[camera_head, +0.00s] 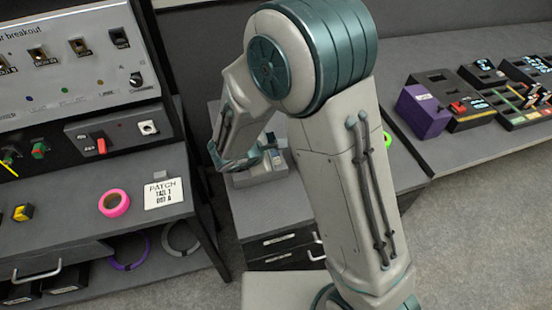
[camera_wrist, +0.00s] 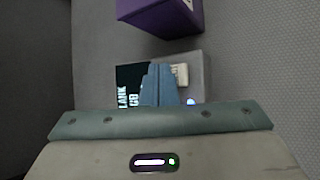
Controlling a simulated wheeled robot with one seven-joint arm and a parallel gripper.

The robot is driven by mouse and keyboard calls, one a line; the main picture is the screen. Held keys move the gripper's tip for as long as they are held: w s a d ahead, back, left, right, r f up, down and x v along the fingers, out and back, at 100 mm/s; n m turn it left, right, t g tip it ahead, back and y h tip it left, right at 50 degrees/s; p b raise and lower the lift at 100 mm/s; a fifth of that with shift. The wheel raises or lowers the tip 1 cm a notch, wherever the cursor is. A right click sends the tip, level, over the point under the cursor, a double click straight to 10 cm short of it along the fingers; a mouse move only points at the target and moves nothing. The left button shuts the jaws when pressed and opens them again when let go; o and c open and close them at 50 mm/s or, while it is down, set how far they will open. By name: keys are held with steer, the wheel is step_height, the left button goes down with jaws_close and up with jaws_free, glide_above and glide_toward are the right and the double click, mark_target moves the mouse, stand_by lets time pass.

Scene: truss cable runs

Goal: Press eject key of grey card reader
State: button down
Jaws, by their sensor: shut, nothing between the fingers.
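The grey card reader (camera_wrist: 205,70) lies below my gripper in the wrist view. A dark card with white lettering (camera_wrist: 128,98) shows at its left, a small beige key (camera_wrist: 181,75) on its top and a lit blue spot (camera_wrist: 191,101) near its front. My gripper (camera_wrist: 160,72) is shut and empty, its fingertips over the reader between the card and the beige key. I cannot tell whether they touch it. In the head view a grey box (camera_head: 250,180), seemingly the reader, sits on the middle bench under my gripper (camera_head: 270,145), partly hidden by my arm.
A purple box (camera_wrist: 160,15) stands just beyond the reader in the wrist view. In the head view, a switch panel (camera_head: 65,105), a pink tape roll (camera_head: 114,203) and a patch card (camera_head: 164,193) are at left. Another purple box (camera_head: 423,112) and several modules occupy the right bench.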

steer(key=shift+f, duration=0.15)
steer(key=shift+f+b, duration=0.35)
steer(key=shift+b, duration=0.4)
steer(key=shift+f+b, duration=0.45)
steer(key=shift+b, duration=0.15)
stand_by(0.5)
steer(key=shift+r, duration=0.1)
stand_by(0.3)
steer(key=shift+r+p, duration=0.5)
steer(key=shift+r, duration=0.35)
steer(key=shift+r+p, duration=1.7)
steer(key=shift+r, duration=0.85)
